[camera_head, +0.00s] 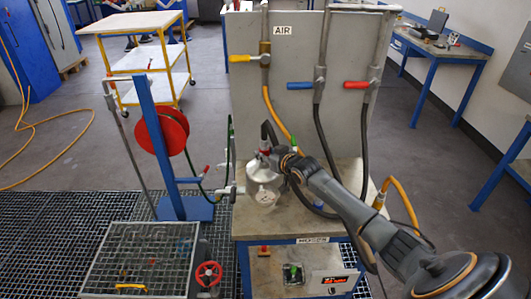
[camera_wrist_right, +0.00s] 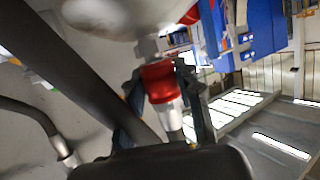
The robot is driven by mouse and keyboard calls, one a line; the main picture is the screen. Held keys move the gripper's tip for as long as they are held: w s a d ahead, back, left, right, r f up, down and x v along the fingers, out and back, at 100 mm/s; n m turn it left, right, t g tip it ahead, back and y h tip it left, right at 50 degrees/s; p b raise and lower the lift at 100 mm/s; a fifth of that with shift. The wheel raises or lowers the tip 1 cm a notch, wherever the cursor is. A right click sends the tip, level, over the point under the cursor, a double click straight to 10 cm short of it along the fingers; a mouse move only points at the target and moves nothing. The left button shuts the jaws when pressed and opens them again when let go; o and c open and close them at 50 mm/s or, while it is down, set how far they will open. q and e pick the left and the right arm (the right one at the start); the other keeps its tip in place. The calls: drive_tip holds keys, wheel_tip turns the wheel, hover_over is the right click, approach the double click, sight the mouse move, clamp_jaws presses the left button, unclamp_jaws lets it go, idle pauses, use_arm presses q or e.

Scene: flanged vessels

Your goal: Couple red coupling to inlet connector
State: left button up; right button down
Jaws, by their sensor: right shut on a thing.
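My right gripper (camera_head: 276,157) is at the top of the silver vessel (camera_head: 262,182) on the bench. In the right wrist view, its two fingers (camera_wrist_right: 160,95) are closed around the red coupling (camera_wrist_right: 158,78), which has a silver body below its red collar. A grey metal connector stub (camera_wrist_right: 147,48) lies in line with the collar, up against the blurred, pale vessel (camera_wrist_right: 110,14). The collar and stub look touching or very close; I cannot tell whether they are locked together. In the head view the gripper and arm partly hide this spot. My left gripper is not in view.
A grey panel (camera_head: 300,50) marked AIR stands behind the vessel, with yellow, blue (camera_head: 300,86) and red (camera_head: 357,85) valve handles. Dark hoses and a yellow hose (camera_head: 270,105) hang beside the vessel. A red hose reel (camera_head: 174,132) stands to the left.

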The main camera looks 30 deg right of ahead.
drive_tip(key=shift+f, duration=0.45)
drive_tip(key=c, duration=0.8)
unclamp_jaws()
drive_tip(key=shift+s, duration=0.15)
drive_tip(key=v, duration=1.2)
